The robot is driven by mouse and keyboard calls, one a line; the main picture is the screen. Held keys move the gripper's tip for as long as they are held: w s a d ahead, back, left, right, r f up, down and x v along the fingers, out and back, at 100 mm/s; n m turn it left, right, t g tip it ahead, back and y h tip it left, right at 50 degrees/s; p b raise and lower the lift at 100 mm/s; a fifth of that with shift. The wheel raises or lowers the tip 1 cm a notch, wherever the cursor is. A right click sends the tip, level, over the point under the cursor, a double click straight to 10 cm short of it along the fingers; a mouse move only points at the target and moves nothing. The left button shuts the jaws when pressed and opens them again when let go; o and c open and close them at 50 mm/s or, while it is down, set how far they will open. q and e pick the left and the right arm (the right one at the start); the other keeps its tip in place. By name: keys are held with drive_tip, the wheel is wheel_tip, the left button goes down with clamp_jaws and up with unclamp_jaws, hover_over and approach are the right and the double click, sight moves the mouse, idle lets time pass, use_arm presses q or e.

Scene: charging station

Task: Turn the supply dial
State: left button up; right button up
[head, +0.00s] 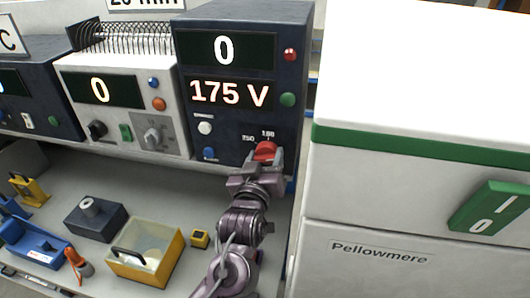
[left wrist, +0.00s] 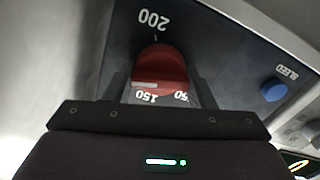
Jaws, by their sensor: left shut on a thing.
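The supply dial (head: 265,150) is a red knob low on the right of the dark blue supply (head: 182,130). My left gripper (head: 263,161) is shut on it. A pale line on the knob shows near the 150 mark. The supply's upper display (head: 224,49) reads 0 and its lower display (head: 229,93) reads 175 V. My right gripper is not in view.
A grey unit (head: 128,72) with a coil on top stands left of the supply. A white cabinet (head: 410,90) with a green switch (head: 490,208) is close on the right. A yellow box (head: 172,262), an orange-handled tool (head: 75,258) and other small items lie on the bench below.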

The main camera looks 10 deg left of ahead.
use_arm(q)
drive_tip(key=m+p, duration=0.2)
drive_tip(key=shift+r+m, duration=0.1)
drive_tip(key=shift+m, duration=0.2)
drive_tip(key=shift+m+p, duration=0.3)
drive_tip(key=shift+m, duration=0.1)
drive_tip(key=o, duration=1)
drive_tip(key=shift+c, duration=0.2)
drive_tip(key=shift+s, duration=0.1)
